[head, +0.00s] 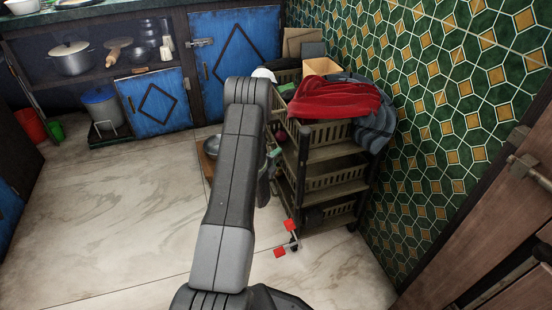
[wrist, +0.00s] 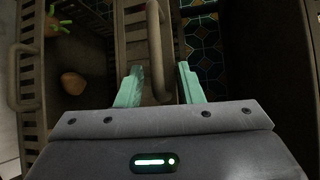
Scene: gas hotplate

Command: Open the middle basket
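A dark rack with stacked slatted baskets stands against the tiled wall. The middle basket (head: 335,174) sits in it below the top basket (head: 325,133) and looks pushed in. My gripper is mostly hidden behind my arm in the head view, at the rack's left side. In the wrist view my gripper (wrist: 159,67) is open, its two pale green fingers apart. A rounded handle bar (wrist: 155,35) runs between the fingers in the picture; neither finger visibly presses on it. I cannot tell which basket this handle belongs to.
Red and grey cloths (head: 335,98) lie on the rack's top. A lower basket (head: 330,212) is beneath. A basket at left in the wrist view holds a round brownish item (wrist: 73,83). Floor at left is clear.

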